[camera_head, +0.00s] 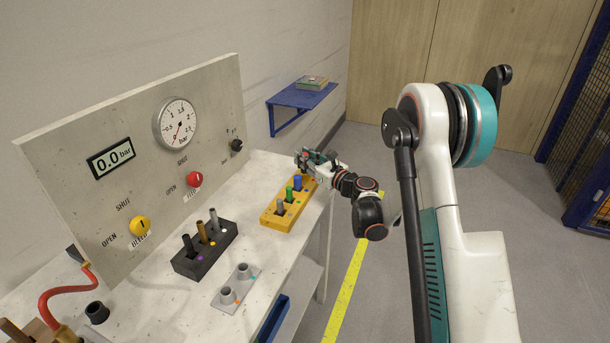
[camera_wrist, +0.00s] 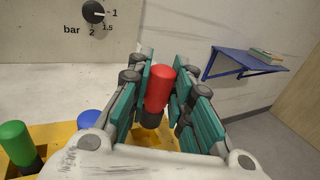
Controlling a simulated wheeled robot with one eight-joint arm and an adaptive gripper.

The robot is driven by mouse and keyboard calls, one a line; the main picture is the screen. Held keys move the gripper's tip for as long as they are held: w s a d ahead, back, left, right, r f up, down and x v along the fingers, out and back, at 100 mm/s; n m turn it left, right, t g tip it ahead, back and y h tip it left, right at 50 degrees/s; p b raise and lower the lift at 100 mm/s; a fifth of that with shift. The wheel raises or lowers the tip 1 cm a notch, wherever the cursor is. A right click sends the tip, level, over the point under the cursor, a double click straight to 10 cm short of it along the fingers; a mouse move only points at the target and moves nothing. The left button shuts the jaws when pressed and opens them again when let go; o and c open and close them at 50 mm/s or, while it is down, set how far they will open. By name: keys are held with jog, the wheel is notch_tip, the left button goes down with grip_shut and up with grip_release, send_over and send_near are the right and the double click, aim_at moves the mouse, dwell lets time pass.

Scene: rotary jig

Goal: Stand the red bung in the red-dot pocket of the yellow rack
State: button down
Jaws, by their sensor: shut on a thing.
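The red bung (camera_wrist: 159,88) is between the fingers of my gripper (camera_wrist: 160,92) in the wrist view, red end up and dark lower end down. My gripper is shut on it. The yellow rack (camera_wrist: 62,132) lies below, and the bung's lower end is over or at a dark pocket there; I cannot tell whether it is inside. No red dot shows.
A blue bung (camera_head: 297,183), a green bung (camera_head: 289,193) and a grey one (camera_head: 280,207) stand in the yellow rack beside my gripper. A black rack (camera_head: 190,265) and a grey plate (camera_head: 240,290) are nearer. The gauge panel (camera_head: 110,205) stands behind.

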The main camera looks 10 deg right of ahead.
aim_at(305, 172)
jog(key=shift+f+b, duration=0.85)
jog(key=shift+f, duration=1.45)
jog(key=shift+r, duration=0.1)
jog(key=c, duration=1.7)
grip_release()
jog(key=shift+s, duration=0.1)
jog(key=p+v, duration=0.2)
jog(key=v, duration=1)
